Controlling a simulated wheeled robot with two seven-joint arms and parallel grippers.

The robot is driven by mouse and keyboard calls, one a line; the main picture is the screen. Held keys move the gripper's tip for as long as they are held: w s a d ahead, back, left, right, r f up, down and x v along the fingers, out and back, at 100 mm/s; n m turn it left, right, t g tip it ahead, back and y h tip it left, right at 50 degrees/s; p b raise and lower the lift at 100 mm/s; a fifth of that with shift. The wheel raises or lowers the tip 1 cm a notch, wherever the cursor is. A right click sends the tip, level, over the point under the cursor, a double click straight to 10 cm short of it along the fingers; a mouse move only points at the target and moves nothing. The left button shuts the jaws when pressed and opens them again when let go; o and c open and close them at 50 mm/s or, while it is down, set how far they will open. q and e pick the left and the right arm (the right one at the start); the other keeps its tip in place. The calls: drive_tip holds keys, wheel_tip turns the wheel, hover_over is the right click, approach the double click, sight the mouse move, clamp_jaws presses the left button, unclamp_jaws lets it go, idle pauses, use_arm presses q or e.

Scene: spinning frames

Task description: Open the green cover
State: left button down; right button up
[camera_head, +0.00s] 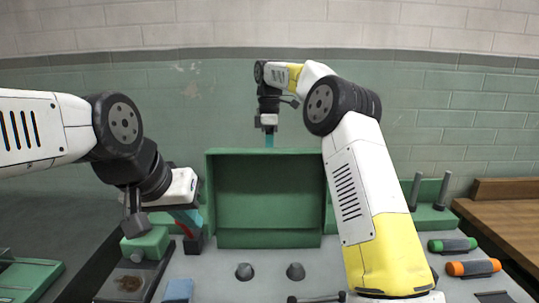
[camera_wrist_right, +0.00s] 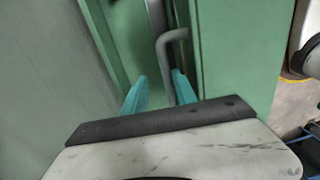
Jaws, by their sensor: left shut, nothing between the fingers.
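The green cover (camera_head: 265,195) stands upright in the middle of the head view, its hollow inner side facing me. My right gripper (camera_head: 269,140) reaches over the arm's far side to the cover's top edge. In the right wrist view its teal fingers (camera_wrist_right: 160,88) are apart, with a bent grey handle (camera_wrist_right: 163,50) on a green panel between them; I cannot tell whether they touch it. My left gripper (camera_head: 192,220) is shut and empty, left of the cover, above a dark block with a red part (camera_head: 193,243).
Grey knobs (camera_head: 295,271) stand before the cover. Green (camera_head: 453,244) and orange (camera_head: 473,267) cylinders lie at right, near a wooden table (camera_head: 510,225). A green box (camera_head: 147,243) and blue block (camera_head: 179,290) are at left. My right arm crosses the space right of the cover.

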drive_tip(key=shift+r, duration=0.1)
drive_tip(key=s+r, duration=0.2)
drive_tip(key=s, duration=0.6)
drive_tip(key=s+r, duration=0.2)
drive_tip(key=s, duration=0.6)
drive_tip(key=shift+r, duration=0.4)
